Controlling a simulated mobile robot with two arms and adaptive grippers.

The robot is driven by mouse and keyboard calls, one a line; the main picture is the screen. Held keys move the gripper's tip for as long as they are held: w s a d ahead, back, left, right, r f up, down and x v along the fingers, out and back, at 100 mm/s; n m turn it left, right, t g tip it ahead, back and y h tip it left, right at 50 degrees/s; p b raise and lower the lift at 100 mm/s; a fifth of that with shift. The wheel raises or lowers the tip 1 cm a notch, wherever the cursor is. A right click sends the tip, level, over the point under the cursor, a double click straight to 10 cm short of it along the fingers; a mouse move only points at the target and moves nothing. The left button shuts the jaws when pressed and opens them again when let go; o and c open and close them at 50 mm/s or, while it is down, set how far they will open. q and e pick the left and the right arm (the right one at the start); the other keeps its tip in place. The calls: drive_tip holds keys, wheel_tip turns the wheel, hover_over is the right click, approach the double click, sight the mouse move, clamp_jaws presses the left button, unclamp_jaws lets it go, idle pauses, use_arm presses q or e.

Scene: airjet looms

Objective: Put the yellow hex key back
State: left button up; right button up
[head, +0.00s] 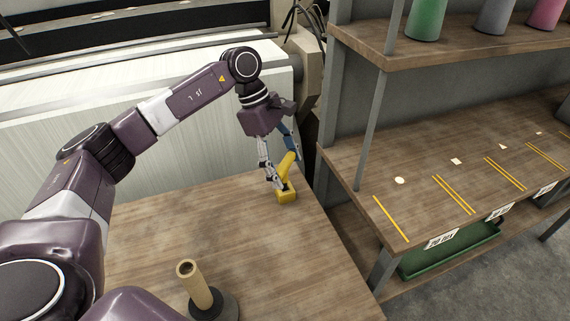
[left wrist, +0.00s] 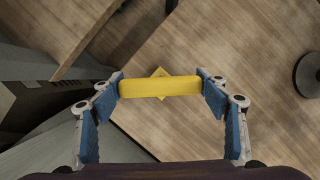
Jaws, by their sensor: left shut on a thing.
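My left gripper (head: 282,170) is over the far right part of the wooden table (head: 170,235). It is shut on the yellow hex key (head: 288,161), which looks tilted in the head view. In the left wrist view the key (left wrist: 160,88) is a thick yellow bar spanning both blue-padded fingers. A small yellow block (head: 286,197) with a dark top stands on the table right below the key. A corner of this block (left wrist: 161,71) shows behind the bar in the wrist view. I cannot tell whether key and block touch. My right gripper is not in view.
A tan tube on a dark round base (head: 199,290) stands at the table's front. A wooden shelf rack (head: 470,165) with coloured cones above and a green tray (head: 450,250) below is at the right. A pale loom (head: 60,150) lies behind. The table's middle is clear.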

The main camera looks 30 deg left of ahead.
use_arm(q)
drive_tip(key=shift+f, duration=0.5)
drive_tip(key=o, duration=1.9)
drive_tip(key=shift+o, duration=0.2)
drive_tip(key=shift+r, duration=0.15)
drive_tip(key=p+v, duration=0.5)
drive_tip(key=v, duration=0.5)
